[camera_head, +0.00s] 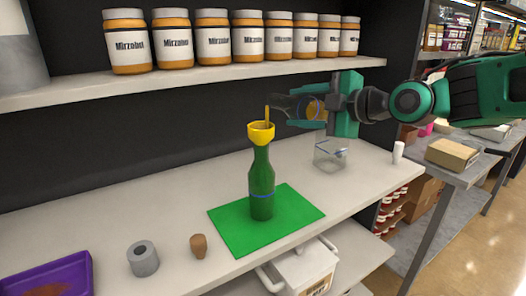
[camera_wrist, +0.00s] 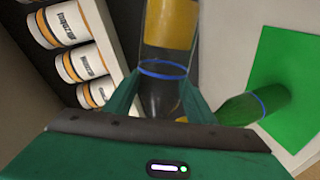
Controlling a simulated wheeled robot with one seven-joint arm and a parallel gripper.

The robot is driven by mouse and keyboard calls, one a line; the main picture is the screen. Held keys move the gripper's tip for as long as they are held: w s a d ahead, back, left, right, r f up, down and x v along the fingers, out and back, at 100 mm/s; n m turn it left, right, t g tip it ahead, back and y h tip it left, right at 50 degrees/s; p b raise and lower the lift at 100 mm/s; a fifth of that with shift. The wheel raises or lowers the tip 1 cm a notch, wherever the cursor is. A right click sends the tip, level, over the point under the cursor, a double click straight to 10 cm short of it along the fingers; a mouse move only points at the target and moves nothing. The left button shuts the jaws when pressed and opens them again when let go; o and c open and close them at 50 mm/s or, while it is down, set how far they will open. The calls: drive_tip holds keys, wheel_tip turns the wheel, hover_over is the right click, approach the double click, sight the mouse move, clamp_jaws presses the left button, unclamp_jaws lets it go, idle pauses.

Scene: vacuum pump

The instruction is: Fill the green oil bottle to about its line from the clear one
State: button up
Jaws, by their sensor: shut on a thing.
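The green oil bottle (camera_head: 262,178) stands upright on a green mat (camera_head: 230,228), with a blue line around its lower body. Its oil level cannot be made out. A yellow funnel (camera_head: 261,133) sits in its neck. My gripper (camera_head: 322,106) is shut on the clear bottle (camera_head: 288,105), tipped nearly level with its mouth to the left above the funnel. A thin amber stream falls from the mouth to the funnel. In the wrist view the clear bottle (camera_wrist: 163,72) shows amber oil and a blue ring; the green bottle (camera_wrist: 238,109) is partly hidden there.
A cork (camera_head: 198,245), a grey ring-shaped cylinder (camera_head: 143,260) and a purple tray (camera_head: 82,262) lie front left. A clear open box (camera_head: 328,158) stands behind right, with a small white cylinder (camera_head: 398,152) farther right. Several labelled jars line the shelf (camera_head: 200,83) above.

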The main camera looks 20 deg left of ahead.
drive_tip(key=shift+r+p, duration=0.2)
drive_tip(key=shift+p, duration=0.1)
idle(0.4)
drive_tip(key=shift+f, duration=0.4)
drive_tip(key=shift+f+m, duration=0.15)
drive_tip(key=shift+m, duration=0.75)
drive_tip(key=shift+s+a+r+m+g+y+b, duration=0.25)
drive_tip(key=shift+r+m+g+y+b, duration=0.1)
drive_tip(key=shift+r+m+y, duration=0.2)
drive_tip(key=shift+s+r, duration=0.15)
drive_tip(key=shift+s, duration=0.05)
drive_tip(key=shift+s+a+r+m+y+b, duration=0.1)
drive_tip(key=shift+r+m+y+b, duration=0.1)
drive_tip(key=shift+m+b, duration=0.3)
drive_tip(key=shift+s+a+r+m+y+b, duration=0.1)
drive_tip(key=shift+r+m+b, duration=0.1)
drive_tip(key=shift+m+b, duration=0.3)
drive_tip(key=m+b, duration=0.1)
drive_tip(key=w+m+g+y+b, duration=0.1)
drive_tip(key=m, duration=0.1)
drive_tip(key=shift+d+r+m, duration=0.2)
drive_tip(key=shift+r+m, duration=0.05)
drive_tip(key=shift+r, duration=0.15)
drive_tip(key=shift+w+f+m+t+y+b, duration=0.15)
drive_tip(key=shift+m+y+b, duration=0.1)
drive_tip(key=shift+m+b, duration=0.55)
drive_tip(key=shift+f+m+t+y+b, duration=0.15)
drive_tip(key=shift+m+b, duration=0.3)
drive_tip(key=shift+m, duration=0.55)
